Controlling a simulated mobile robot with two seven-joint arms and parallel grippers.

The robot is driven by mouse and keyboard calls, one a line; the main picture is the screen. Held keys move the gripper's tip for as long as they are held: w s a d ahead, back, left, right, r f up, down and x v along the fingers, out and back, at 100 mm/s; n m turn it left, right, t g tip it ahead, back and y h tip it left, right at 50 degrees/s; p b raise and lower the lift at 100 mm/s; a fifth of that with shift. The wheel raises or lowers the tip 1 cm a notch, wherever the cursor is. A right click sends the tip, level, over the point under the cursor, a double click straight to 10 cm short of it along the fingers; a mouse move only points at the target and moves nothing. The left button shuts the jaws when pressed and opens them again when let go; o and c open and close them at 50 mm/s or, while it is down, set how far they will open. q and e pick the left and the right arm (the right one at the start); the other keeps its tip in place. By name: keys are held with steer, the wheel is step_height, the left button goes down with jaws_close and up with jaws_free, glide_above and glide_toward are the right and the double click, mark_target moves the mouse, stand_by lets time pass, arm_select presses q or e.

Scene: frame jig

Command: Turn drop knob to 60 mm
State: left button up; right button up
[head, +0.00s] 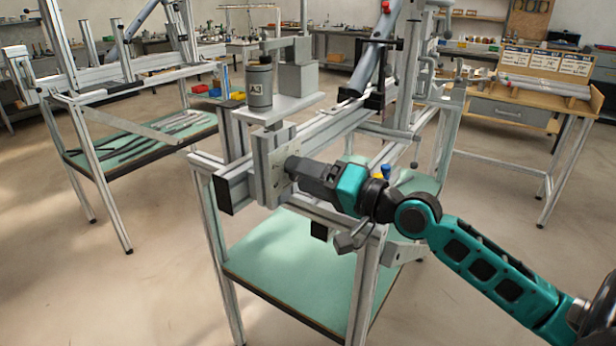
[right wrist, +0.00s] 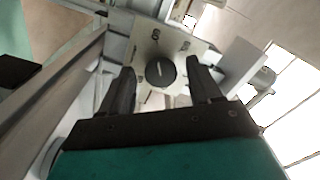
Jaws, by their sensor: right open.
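The drop knob (right wrist: 160,73) is a dark round knob with a pale line across its face, seen in the right wrist view. The line runs roughly up and down the picture. The knob sits on a pale plate (right wrist: 172,45) with several printed marks around it, too small to read surely. My right gripper (right wrist: 160,66) is open, one finger on each side of the knob; whether they touch it I cannot tell. In the head view my right gripper (head: 292,166) is at the plate (head: 279,149) on the frame jig, and hides the knob. My left gripper is not in view.
A dark grey cylinder (head: 259,84) labelled A3 stands on the jig above the plate. The jig's metal rails (head: 330,124) run back to the right. A green lower shelf (head: 285,262) lies beneath.

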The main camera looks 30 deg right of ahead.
arm_select(q)
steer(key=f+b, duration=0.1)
steer(key=b, duration=0.1)
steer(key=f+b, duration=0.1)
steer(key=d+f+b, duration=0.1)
steer(key=b, duration=0.1)
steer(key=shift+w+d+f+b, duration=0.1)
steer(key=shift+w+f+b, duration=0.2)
arm_select(e)
steer(key=v, duration=1.3)
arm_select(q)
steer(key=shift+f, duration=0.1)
